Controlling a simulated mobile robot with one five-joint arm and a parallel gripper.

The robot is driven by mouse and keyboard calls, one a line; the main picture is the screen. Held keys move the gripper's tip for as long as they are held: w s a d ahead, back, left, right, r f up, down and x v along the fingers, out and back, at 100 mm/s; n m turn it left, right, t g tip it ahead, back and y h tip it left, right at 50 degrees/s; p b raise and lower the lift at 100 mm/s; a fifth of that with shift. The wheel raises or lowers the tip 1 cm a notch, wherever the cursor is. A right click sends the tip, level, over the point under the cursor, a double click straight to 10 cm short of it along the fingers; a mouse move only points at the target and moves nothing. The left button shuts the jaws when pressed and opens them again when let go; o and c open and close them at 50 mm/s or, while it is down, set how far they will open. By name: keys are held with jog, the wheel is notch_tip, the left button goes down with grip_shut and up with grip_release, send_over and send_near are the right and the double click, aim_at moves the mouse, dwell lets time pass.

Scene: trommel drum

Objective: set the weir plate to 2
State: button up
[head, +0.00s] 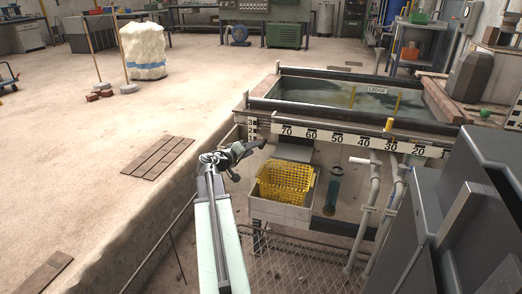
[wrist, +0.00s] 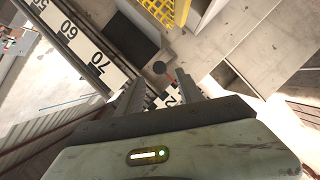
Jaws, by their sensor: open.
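My gripper (head: 246,150) is raised at the near left corner of the tank, left of the yellow basket. In the wrist view its two fingers (wrist: 160,78) stand apart, with nothing held between them. A small dark round knob (wrist: 159,67) shows between and just beyond the fingertips. A short red mark lies beside it. A black-and-white scale with a 2 (wrist: 170,100) shows between the fingers, partly hidden by my gripper. In the head view the small upright scale (head: 251,130) is at the tank corner. I cannot tell which part is the weir plate, or its setting.
A long number board (head: 340,138) runs along the tank front. The yellow basket (head: 285,182) sits in a pale bin below it; pipes (head: 372,205) stand to the right. A dark grey cabinet (head: 480,200) fills the near right. Open floor (head: 80,130) lies left.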

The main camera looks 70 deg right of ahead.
jog(key=b+x, duration=0.1)
jog(key=x, duration=0.6)
jog(key=shift+d, duration=0.1)
grip_shut()
dwell(1.1)
